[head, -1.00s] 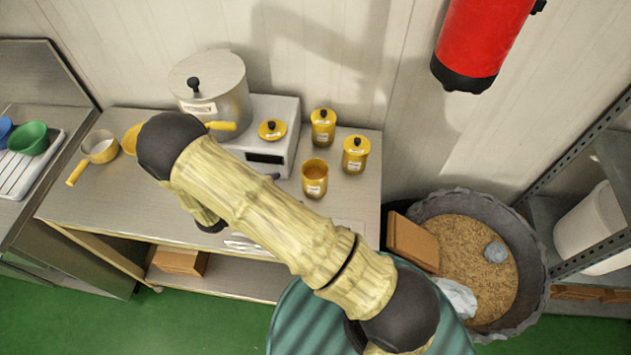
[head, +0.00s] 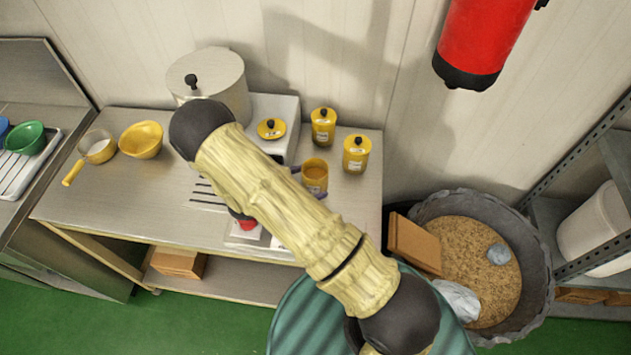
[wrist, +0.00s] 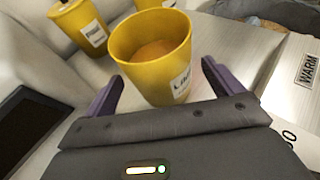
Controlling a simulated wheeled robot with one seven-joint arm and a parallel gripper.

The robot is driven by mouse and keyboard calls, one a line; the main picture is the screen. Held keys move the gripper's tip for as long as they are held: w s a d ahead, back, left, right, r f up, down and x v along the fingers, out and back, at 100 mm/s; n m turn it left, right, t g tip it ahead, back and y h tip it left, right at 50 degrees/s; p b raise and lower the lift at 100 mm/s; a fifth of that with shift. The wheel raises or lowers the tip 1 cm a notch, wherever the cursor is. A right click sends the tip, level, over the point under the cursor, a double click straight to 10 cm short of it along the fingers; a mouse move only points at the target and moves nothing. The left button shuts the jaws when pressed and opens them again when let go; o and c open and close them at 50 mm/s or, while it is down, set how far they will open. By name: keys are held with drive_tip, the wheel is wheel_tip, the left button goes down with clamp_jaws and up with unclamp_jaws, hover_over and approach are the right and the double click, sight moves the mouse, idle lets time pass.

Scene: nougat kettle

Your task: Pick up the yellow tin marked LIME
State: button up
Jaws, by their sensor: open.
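An open yellow tin (head: 315,175) stands upright on the steel table; it also shows large in the wrist view (wrist: 150,50). Its white label is turned partly away and only partly readable; the first letters look like LIM. Its inside holds something orange-brown. My gripper (head: 308,182) is open, with its purple fingers on either side of the tin. In the wrist view the fingers of my gripper (wrist: 160,78) flank the tin's lower part, with no clear grip on it. My arm hides part of the table in the head view.
Two lidded yellow tins (head: 323,127) (head: 356,154) stand behind and right. A yellow lid (head: 271,128) lies on a white box (head: 283,107), beside a large pot (head: 222,80). A yellow bowl (head: 142,140) and a saucepan (head: 97,147) stand left. A bin (head: 450,235) is right.

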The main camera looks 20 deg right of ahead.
drive_tip(key=shift+w+d+f, duration=0.2)
drive_tip(key=shift+d+f, duration=0.05)
drive_tip(key=shift+d, duration=0.3)
drive_tip(key=shift+c, duration=0.2)
drive_tip(key=c, duration=1.3)
drive_tip(key=shift+r+b, duration=1.25)
drive_tip(key=shift+r, duration=3.8)
